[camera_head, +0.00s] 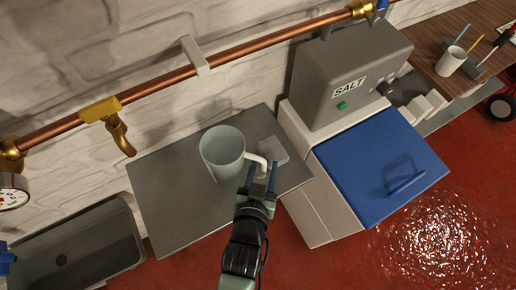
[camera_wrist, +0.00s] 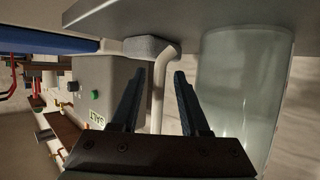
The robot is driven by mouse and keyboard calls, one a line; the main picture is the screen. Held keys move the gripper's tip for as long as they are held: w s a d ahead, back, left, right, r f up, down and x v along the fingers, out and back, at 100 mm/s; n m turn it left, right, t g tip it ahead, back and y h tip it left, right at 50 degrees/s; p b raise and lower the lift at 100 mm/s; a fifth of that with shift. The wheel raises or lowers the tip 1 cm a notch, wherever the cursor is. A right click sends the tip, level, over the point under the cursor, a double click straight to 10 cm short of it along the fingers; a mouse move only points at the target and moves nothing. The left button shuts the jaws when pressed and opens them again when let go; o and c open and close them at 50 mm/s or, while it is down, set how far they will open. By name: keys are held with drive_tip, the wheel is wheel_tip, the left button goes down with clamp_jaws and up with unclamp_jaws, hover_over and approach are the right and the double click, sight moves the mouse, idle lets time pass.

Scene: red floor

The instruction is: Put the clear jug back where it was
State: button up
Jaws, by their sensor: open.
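The clear jug (camera_head: 222,152), a pale translucent cylinder with a white handle (camera_head: 257,160), stands upright on the dark grey shelf (camera_head: 160,190). In the wrist view the jug (camera_wrist: 245,90) fills the right side, and its handle (camera_wrist: 159,85) runs between my fingers. My gripper (camera_head: 262,178) is open at the handle, with one finger on each side of it. In the wrist view the fingers of my gripper (camera_wrist: 160,95) show a gap to the handle. The jug's base is partly hidden by its own body.
A small grey block (camera_head: 273,150) lies on the shelf just right of the handle. A grey SALT box (camera_head: 345,75) and a blue-lidded cabinet (camera_head: 375,165) stand to the right. A copper pipe (camera_head: 240,55) with a brass tap (camera_head: 118,130) runs along the wall. A grey basin (camera_head: 80,250) is lower left.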

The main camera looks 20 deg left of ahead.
drive_tip(key=v, duration=1)
drive_tip(key=shift+p, duration=0.45)
drive_tip(key=shift+r, duration=0.1)
drive_tip(key=w+d+r+t+p, duration=0.1)
drive_tip(key=w+r+t+p, duration=0.1)
drive_tip(key=w+r, duration=0.65)
drive_tip(key=w+d+r+t+p, duration=0.1)
drive_tip(key=w+r+t+p, duration=0.15)
drive_tip(key=r, duration=1.05)
drive_tip(key=w+r+t+p, duration=0.1)
drive_tip(key=w+r+t, duration=0.1)
drive_tip(key=w+r, duration=0.65)
drive_tip(key=s+d+r+t+h+p, duration=0.1)
drive_tip(key=s+d+r+t+p, duration=0.1)
drive_tip(key=r, duration=1.2)
drive_tip(key=s+d+r+m+t+h+p, duration=0.1)
drive_tip(key=s+d+r+t+p, duration=0.1)
drive_tip(key=r, duration=1.2)
drive_tip(key=s+d+r+m+t+p, duration=0.1)
drive_tip(key=s+r, duration=0.4)
drive_tip(key=r, duration=1)
drive_tip(key=d+t, duration=0.1)
drive_tip(key=t, duration=0.1)
drive_tip(key=shift+s+t+h+p, duration=0.3)
drive_tip(key=shift+t+h+p, duration=0.05)
drive_tip(key=shift+h+p, duration=0.05)
